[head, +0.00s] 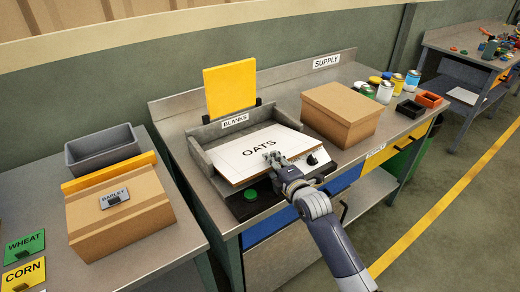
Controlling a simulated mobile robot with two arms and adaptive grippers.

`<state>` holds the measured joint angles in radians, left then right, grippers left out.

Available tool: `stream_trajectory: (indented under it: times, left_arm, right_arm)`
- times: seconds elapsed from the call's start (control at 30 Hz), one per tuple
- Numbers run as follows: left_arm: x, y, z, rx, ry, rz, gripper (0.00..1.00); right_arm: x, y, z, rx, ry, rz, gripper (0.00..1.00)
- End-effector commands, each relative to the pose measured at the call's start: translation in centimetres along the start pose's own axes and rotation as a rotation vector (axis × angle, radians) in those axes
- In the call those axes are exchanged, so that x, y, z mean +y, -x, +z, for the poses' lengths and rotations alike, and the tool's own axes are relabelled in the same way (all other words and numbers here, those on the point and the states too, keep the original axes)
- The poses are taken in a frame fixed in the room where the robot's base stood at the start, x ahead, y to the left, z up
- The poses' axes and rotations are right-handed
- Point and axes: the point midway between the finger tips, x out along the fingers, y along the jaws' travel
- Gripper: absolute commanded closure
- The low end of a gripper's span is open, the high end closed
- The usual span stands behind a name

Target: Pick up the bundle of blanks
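A wide flat white-topped sheet or stack (236,160) lettered OATS lies tilted in the grey holder (200,158) labelled BLANKS. Its brown edge shows at the front; I cannot tell whether it is one board or a bundle. My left gripper is out of view.
A closed cardboard box (340,118) stands right of the holder. A yellow panel (230,88) rises behind. A green button (251,195) and a black knob (312,160) sit at the front. Paint cans (385,92) stand far right. A BARLEY box (120,222) and grey bin (103,150) are left.

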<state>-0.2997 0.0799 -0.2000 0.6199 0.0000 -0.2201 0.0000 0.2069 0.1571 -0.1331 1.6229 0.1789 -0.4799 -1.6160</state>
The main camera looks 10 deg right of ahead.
Motion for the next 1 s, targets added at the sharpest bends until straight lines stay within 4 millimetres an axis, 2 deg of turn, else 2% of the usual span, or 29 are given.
stream_trajectory:
  times: [0.03, 0.07, 0.2, 0.53, 0.67, 1.0]
  left_arm:
    - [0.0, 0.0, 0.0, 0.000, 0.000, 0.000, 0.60]
    - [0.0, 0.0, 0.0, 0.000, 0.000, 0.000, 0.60]
    - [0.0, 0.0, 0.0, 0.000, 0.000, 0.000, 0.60]
    - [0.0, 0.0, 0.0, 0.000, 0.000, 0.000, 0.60]
    - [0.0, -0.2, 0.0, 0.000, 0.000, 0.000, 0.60]
    - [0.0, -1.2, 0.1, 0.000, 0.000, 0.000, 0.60]
  right_arm:
    - [0.0, 0.0, 0.0, 0.000, 0.000, 0.000, 0.67]
    - [0.0, 0.0, 0.0, 0.000, 0.000, 0.000, 0.71]
    - [0.0, 0.0, 0.0, 0.000, 0.000, 0.000, 1.00]
    - [0.1, 0.0, 0.0, 0.000, 0.000, 0.001, 1.00]
    - [0.9, 0.2, 0.1, 0.001, 0.001, 0.004, 1.00]
    - [7.2, 1.7, 0.4, 0.000, 0.004, 0.008, 1.00]
